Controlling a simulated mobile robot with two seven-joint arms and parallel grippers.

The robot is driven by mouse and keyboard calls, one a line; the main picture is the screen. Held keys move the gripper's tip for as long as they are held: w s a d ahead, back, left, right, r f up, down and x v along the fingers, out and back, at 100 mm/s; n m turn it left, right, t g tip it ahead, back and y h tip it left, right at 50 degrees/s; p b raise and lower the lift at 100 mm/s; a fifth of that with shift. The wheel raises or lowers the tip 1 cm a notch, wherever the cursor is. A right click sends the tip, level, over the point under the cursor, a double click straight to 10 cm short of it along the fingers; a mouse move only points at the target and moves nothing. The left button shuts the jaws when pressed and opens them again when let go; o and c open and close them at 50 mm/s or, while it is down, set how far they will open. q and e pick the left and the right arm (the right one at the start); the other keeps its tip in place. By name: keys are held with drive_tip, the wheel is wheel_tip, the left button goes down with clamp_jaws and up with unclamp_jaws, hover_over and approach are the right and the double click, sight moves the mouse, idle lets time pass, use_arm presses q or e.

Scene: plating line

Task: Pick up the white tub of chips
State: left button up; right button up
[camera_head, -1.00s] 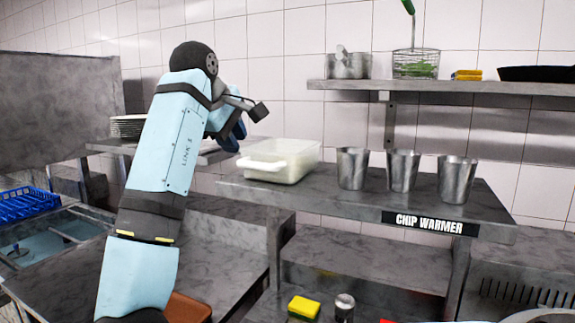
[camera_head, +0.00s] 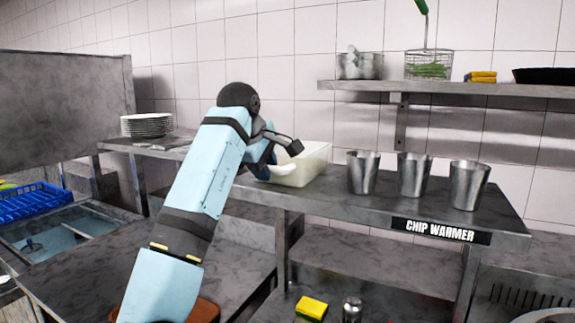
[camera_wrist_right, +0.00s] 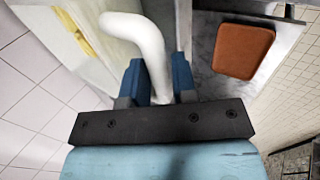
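The white tub (camera_head: 301,167) stands at the left end of the chip warmer's steel top. Its curved white handle sticks out toward the front left. My right gripper (camera_head: 264,166) is at that handle, partly hidden behind its own wrist. In the right wrist view the blue fingers (camera_wrist_right: 160,84) lie on both sides of the handle, which fills the gap between them. The tub (camera_wrist_right: 98,50) shows there at the upper left, with a yellow patch inside; its contents are mostly out of sight. My left gripper is not in view.
Several steel cups, the nearest one (camera_head: 363,172) just right of the tub, stand on the steel shelf (camera_head: 334,207). A plate stack (camera_head: 147,125) stands at the left. An upper wall shelf (camera_head: 440,88) holds a fryer basket (camera_head: 428,66) and a pan. A sponge (camera_head: 311,307) lies below.

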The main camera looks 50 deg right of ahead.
sight(270, 190)
drive_tip(key=shift+x, duration=1.55)
drive_tip(key=shift+s+r, duration=0.1)
drive_tip(key=shift+r, duration=0.05)
clamp_jaws()
